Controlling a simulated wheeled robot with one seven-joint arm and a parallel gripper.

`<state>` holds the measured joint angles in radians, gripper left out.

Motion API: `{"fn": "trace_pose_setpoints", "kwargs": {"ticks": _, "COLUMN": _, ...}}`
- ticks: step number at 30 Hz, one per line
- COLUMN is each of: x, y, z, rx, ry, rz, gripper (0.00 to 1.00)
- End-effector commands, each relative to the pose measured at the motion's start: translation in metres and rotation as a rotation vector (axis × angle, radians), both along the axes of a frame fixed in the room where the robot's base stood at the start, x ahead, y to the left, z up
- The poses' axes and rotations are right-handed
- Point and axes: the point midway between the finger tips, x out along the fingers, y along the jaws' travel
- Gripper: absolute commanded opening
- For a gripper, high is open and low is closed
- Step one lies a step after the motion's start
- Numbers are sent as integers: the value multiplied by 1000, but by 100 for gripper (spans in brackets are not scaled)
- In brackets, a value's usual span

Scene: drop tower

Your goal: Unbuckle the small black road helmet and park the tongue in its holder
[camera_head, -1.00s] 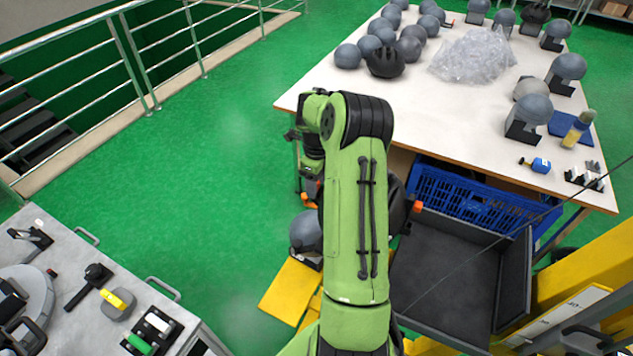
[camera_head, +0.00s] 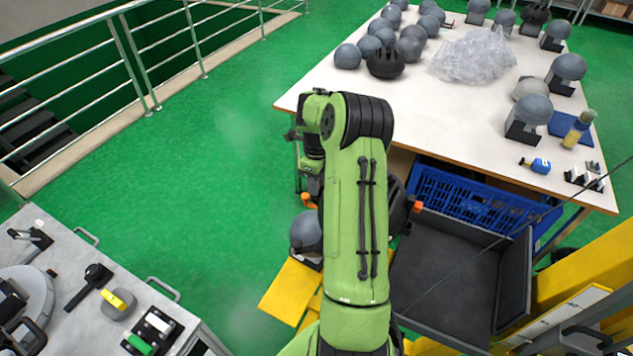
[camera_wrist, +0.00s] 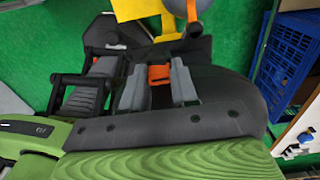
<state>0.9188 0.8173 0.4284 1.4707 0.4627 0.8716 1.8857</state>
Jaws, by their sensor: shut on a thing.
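A dark helmet (camera_wrist: 232,92) fills the right middle of the wrist view. In the head view the dark helmet (camera_head: 396,200) shows only as a strip to the right of my arm, which hides most of it. My gripper (camera_wrist: 159,88) has its grey fingers shut on an orange buckle piece (camera_wrist: 158,74), next to the helmet's left side. I cannot tell whether this piece is the tongue or whether it is apart from its buckle. A black fixture (camera_wrist: 108,40) stands left of the fingers; I cannot tell whether it is the holder. In the head view my arm hides the fingertips.
A grey helmet-like dome (camera_head: 305,230) stands low beside my arm, by a yellow plate (camera_head: 289,288). A dark open bin (camera_head: 450,275) and a blue crate (camera_head: 480,205) lie to the right. Behind is a white table (camera_head: 440,115) with several helmets. Green floor is free left of my arm.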

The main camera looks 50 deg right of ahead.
Motion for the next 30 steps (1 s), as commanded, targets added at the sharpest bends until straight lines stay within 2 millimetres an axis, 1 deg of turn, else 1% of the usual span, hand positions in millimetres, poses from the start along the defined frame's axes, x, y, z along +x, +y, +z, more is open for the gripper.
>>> {"fn": "trace_pose_setpoints", "kwargs": {"ticks": 21, "x": 1, "y": -1, "z": 34, "rx": -2, "ry": -1, "rz": 0, "gripper": 11}}
{"fn": "trace_pose_setpoints", "kwargs": {"ticks": 25, "x": 2, "y": 1, "z": 33, "rx": -1, "ry": 0, "rz": 1, "gripper": 11}}
{"fn": "trace_pose_setpoints", "kwargs": {"ticks": 30, "x": 9, "y": 14, "z": 24, "rx": 0, "ry": -1, "rz": 3, "gripper": 11}}
